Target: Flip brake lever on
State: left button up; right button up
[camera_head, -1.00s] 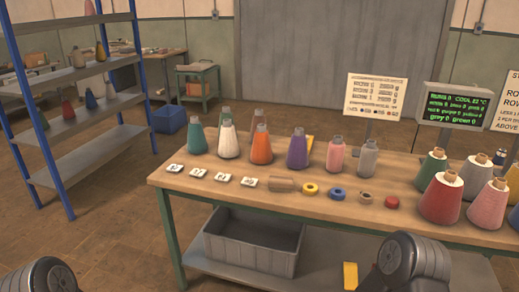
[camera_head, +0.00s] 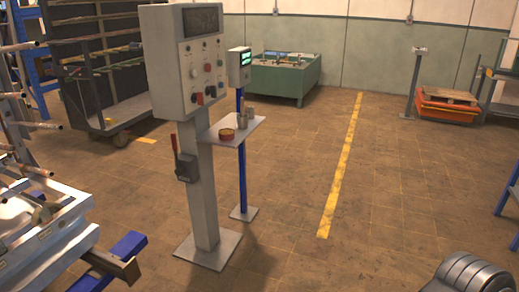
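A lever with a red grip (camera_head: 175,145) sticks up from a small dark box (camera_head: 186,166) on the left side of a grey control pedestal (camera_head: 203,200). The pedestal carries a control box (camera_head: 187,62) with a dark screen and several coloured knobs and buttons. The lever stands near upright, leaning slightly left; which setting this is I cannot tell. A part of my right arm shows at the bottom right corner, far from the lever. Neither of my grippers is in view.
A small shelf (camera_head: 228,131) with a reddish round container juts from the pedestal, beside a blue post (camera_head: 242,165). Grey machinery (camera_head: 40,230) with a blue beam (camera_head: 122,250) stands at left. Open floor (camera_head: 400,190) with a yellow line lies to the right.

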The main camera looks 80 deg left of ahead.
aim_at(180, 170)
jog(key=u, duration=3.4)
jog(key=i+u, duration=0.25)
jog(key=i, duration=0.25)
jog(key=i+u, duration=0.3)
jog(key=i, duration=0.25)
jog(key=i+l+u, duration=0.25)
jog(key=i, duration=0.25)
jog(key=i+l+u, duration=0.3)
jog(key=i, duration=0.2)
